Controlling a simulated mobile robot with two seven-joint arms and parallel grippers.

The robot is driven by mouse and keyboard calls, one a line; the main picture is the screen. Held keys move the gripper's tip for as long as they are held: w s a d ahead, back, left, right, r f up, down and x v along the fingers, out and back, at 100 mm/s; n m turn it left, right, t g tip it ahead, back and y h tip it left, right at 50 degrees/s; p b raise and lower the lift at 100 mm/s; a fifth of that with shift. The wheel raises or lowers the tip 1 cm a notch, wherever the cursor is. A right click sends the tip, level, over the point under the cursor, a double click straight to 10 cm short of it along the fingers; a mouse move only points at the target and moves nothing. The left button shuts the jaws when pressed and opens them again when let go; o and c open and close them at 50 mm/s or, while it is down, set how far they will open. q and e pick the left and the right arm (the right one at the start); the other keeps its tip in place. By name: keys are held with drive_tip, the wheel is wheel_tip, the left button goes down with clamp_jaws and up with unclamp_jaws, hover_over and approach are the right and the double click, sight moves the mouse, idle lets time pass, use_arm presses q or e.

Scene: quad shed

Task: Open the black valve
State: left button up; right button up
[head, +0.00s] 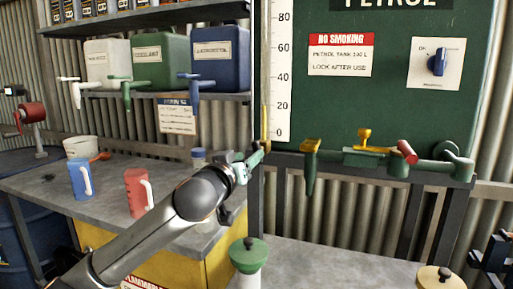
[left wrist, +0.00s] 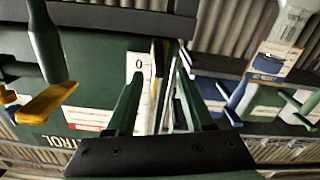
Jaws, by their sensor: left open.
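My left gripper (head: 256,158) is left of this pipe, by the tank's lower left corner. In the left wrist view, turned upside down, its green fingers (left wrist: 162,80) are apart and nothing is held between them. The yellow tap handle (left wrist: 48,103) is beside the gripper there.
White, green and blue cans with taps stand on the shelf (head: 160,95). A blue mug (head: 80,178) and a red mug (head: 136,190) are on the bench. A green-lidded pot (head: 248,256) and a yellow-lidded pot (head: 440,279) stand in front. A dark shape (head: 492,258) is cut off at right.

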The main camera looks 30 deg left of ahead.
sight(255, 150)
use_arm(q)
drive_tip(key=shift+p+x, duration=0.4)
drive_tip(key=shift+x, duration=2.8)
clamp_jaws()
